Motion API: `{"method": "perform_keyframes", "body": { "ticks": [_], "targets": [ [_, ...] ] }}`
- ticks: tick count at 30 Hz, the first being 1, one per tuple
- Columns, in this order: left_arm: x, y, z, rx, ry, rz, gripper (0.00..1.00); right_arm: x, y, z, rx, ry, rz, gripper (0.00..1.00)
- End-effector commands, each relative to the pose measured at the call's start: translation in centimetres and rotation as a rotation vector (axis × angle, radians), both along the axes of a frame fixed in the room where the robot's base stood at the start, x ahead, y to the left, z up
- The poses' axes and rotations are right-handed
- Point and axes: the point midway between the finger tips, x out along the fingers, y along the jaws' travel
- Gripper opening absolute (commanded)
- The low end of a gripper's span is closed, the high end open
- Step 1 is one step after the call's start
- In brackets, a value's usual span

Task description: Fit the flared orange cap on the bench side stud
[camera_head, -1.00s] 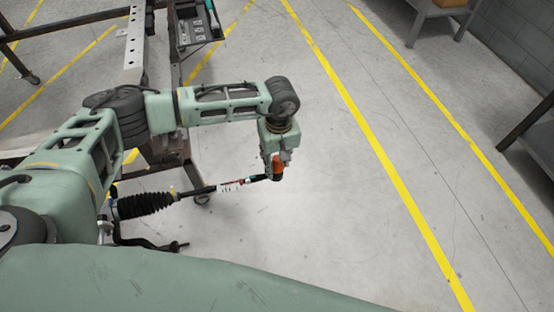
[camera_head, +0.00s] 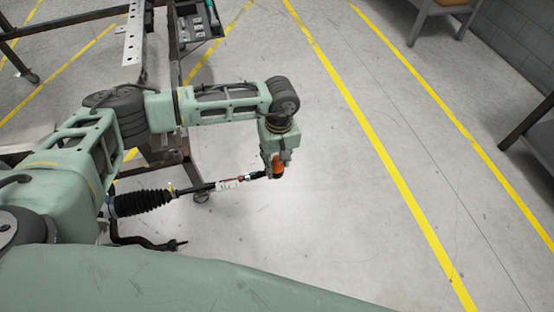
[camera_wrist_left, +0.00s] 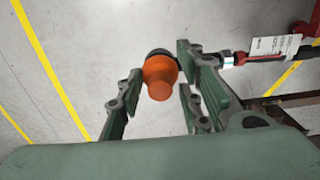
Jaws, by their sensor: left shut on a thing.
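The flared orange cap (camera_wrist_left: 160,77) sits between the fingers of my left gripper (camera_wrist_left: 161,100) in the left wrist view. It also shows as a small orange shape (camera_head: 278,165) at the gripper's tip in the head view. My left gripper (camera_head: 274,163) is shut on it. A dark round part (camera_wrist_left: 159,53) at the end of a rod lies right behind the cap, in line with it. The stud itself is hidden, and I cannot tell how far the cap is over it. My right gripper is not in view.
The rod (camera_head: 202,189) has a black ribbed boot (camera_head: 142,203) and a white label (camera_wrist_left: 274,45). A metal frame on castors (camera_head: 135,42) stands behind my left arm. Open grey floor with yellow lines (camera_head: 380,150) lies to the right.

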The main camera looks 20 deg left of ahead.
Motion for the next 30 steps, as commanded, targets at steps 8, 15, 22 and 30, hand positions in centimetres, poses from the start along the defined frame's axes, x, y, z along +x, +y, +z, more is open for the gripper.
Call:
{"method": "perform_keyframes", "body": {
  "ticks": [8, 15, 22, 30],
  "targets": [
    [0.02, 0.01, -0.05, 0.0, 0.0, 0.0, 0.2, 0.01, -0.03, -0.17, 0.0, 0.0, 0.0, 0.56],
    [0.01, 0.02, -0.09, 0.001, -0.001, 0.0, 0.2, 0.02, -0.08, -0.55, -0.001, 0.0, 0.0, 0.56],
    [-0.03, 0.02, -0.03, 0.001, 0.001, 0.0, 0.2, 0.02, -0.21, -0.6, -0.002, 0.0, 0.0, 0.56],
    [-0.02, 0.01, -0.05, 0.0, 0.0, 0.0, 0.2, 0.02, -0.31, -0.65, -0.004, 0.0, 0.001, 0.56]
  ]
}}
